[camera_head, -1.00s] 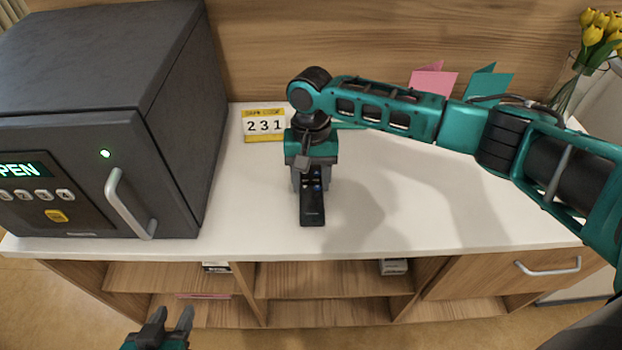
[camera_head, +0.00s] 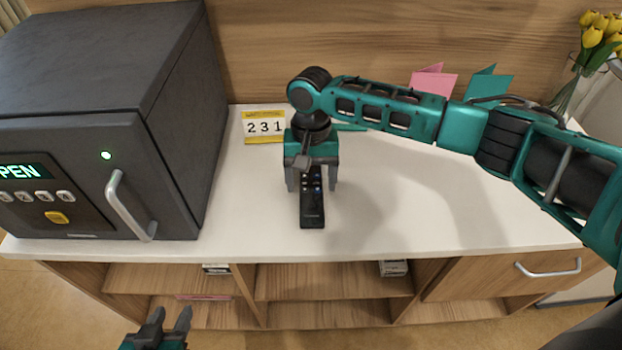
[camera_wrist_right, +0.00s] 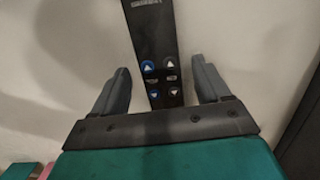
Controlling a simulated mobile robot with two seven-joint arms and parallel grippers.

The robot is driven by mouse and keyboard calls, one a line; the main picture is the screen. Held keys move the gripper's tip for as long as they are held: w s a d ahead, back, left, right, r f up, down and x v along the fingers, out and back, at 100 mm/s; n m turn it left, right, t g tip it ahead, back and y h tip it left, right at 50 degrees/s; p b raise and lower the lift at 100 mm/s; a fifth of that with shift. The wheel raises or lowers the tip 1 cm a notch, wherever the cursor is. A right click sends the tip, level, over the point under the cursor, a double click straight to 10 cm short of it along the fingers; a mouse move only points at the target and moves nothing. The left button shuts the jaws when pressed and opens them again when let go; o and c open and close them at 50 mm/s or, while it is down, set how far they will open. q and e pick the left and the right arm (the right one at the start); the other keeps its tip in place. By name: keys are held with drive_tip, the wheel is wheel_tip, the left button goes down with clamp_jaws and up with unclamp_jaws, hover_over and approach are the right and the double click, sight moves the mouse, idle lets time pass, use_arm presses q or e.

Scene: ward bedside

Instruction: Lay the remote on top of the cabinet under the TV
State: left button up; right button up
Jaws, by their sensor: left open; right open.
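The black remote (camera_head: 312,209) lies flat on the white top of the cabinet (camera_head: 400,215), to the right of the safe. My right gripper (camera_head: 312,188) is over the remote's far end, its fingers open on either side of it. The right wrist view shows the remote (camera_wrist_right: 158,70) between the two spread fingers of my right gripper (camera_wrist_right: 163,90), with a gap on each side. My left gripper (camera_head: 172,325) is open and empty at the bottom left, in front of the cabinet. No TV is in view.
A dark safe (camera_head: 60,140) with a lit display and silver handle fills the left of the cabinet top. A card reading 231 (camera_head: 264,126) stands behind. Pink (camera_head: 434,80) and teal cards and yellow tulips (camera_head: 597,27) are at the back right. The front right top is clear.

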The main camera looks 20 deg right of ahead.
sight(311, 181)
wheel_tip(311, 181, up, 12)
drive_tip(key=w+p, duration=0.1)
drive_tip(key=shift+w+d+f+p, duration=0.2)
drive_tip(key=shift+p, duration=0.2)
